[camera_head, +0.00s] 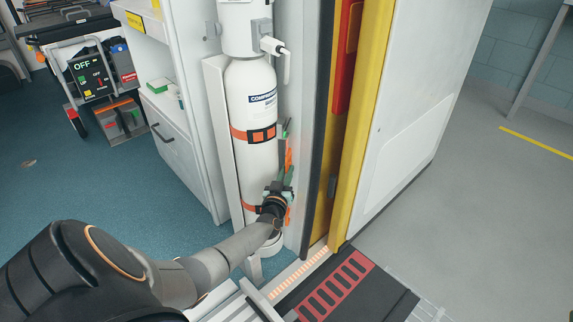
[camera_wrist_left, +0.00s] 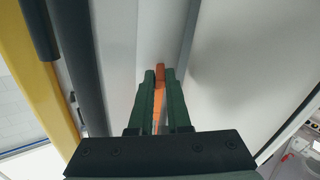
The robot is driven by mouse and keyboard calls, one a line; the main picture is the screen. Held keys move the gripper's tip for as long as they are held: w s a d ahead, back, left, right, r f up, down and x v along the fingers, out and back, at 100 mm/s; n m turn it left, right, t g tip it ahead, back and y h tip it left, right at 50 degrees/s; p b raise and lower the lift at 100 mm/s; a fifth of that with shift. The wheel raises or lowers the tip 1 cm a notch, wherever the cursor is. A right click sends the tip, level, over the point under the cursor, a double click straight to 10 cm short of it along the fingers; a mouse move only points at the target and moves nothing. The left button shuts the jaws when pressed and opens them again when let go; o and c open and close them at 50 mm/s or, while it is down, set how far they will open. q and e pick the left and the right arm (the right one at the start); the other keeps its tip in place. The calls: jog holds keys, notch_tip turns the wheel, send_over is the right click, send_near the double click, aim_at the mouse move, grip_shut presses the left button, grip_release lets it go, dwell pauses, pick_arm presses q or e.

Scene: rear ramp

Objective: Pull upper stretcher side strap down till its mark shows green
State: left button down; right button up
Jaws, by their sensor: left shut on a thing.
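A narrow orange strap (camera_head: 289,154) hangs along the white wall to the right of a white gas cylinder. My left gripper (camera_head: 287,174) is shut on this strap, with strap showing above and below the fingers. In the left wrist view, the orange strap (camera_wrist_left: 160,76) shows between the two dark green fingers of my left gripper (camera_wrist_left: 160,80). A small green piece shows at the strap's upper end; I cannot tell whether it is the mark. My right gripper is not in view.
The cylinder (camera_head: 252,102) stands upright, held by orange bands (camera_head: 253,133). A yellow door-edge post (camera_head: 359,125) rises to the right. A red-striped ramp plate (camera_head: 337,292) lies at lower right. White cabinets and a cart marked OFF (camera_head: 92,82) stand at left.

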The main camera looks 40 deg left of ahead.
pick_arm(q)
jog(key=shift+s+f, duration=0.1)
jog(key=shift+f, duration=0.2)
jog(key=c, duration=1.1)
grip_release()
jog(key=shift+o, duration=1.1)
jog(key=shift+r, duration=0.1)
jog(key=p+v, duration=0.6)
jog(key=v, duration=0.6)
jog(key=shift+s+p, duration=0.15)
jog(key=shift+p, duration=0.15)
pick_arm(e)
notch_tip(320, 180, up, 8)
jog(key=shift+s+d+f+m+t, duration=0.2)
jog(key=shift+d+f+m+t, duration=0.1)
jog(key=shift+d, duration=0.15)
pick_arm(q)
jog(key=shift+d+r, duration=0.1)
jog(key=shift+d, duration=0.05)
